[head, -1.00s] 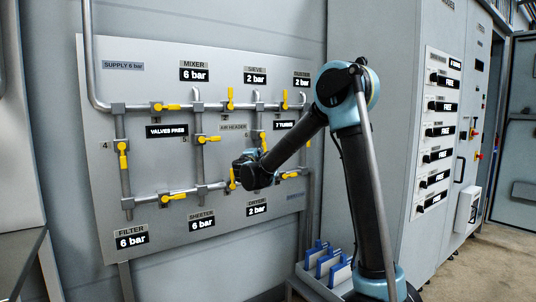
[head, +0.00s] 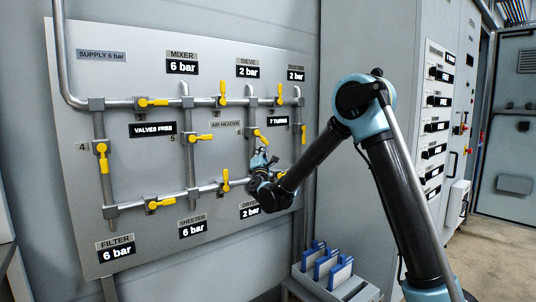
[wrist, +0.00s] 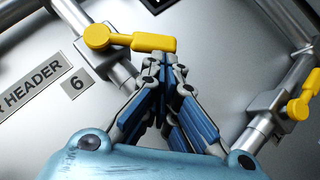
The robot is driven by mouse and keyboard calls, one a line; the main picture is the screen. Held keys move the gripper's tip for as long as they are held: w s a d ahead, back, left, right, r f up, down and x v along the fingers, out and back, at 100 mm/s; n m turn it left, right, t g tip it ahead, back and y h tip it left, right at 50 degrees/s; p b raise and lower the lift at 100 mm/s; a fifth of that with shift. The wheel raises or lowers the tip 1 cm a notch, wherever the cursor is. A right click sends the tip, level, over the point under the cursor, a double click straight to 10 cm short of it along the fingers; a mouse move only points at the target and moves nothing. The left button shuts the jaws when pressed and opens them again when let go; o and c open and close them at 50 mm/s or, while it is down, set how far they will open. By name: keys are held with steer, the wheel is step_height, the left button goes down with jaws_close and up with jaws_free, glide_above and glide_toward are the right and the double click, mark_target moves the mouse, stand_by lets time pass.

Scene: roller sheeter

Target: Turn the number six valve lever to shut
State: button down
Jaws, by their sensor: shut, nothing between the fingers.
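The number six valve lever (head: 261,136) is a yellow handle on a vertical pipe of the grey panel (head: 150,240). In the wrist view the lever (wrist: 140,41) lies slanted to its pipe, neither in line with it nor square across it. Its label "6" (wrist: 77,84) is at the lower left. My gripper (wrist: 162,60) is shut and empty, its tips just below the handle's free end; whether they touch it I cannot tell. In the head view my gripper (head: 262,158) is just below the lever, partly hidden by my arm.
Other yellow levers surround it: number five (head: 201,138) to the left, one below left (head: 225,181), one above (head: 279,98), one to the right (head: 303,132). A tray with blue-edged pieces (head: 328,264) stands below right. A switch cabinet (head: 410,40) is at the right.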

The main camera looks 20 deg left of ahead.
steer(key=shift+w+d+r, duration=0.45)
steer(key=shift+w+r, duration=0.05)
steer(key=shift+w, duration=0.2)
steer(key=shift+w+d+r, duration=0.45)
steer(key=shift+w+d, duration=0.05)
steer(key=shift+w, duration=0.2)
steer(key=shift+w+d+r, duration=0.45)
steer(key=shift+w+r, duration=0.05)
steer(key=shift+w, duration=0.2)
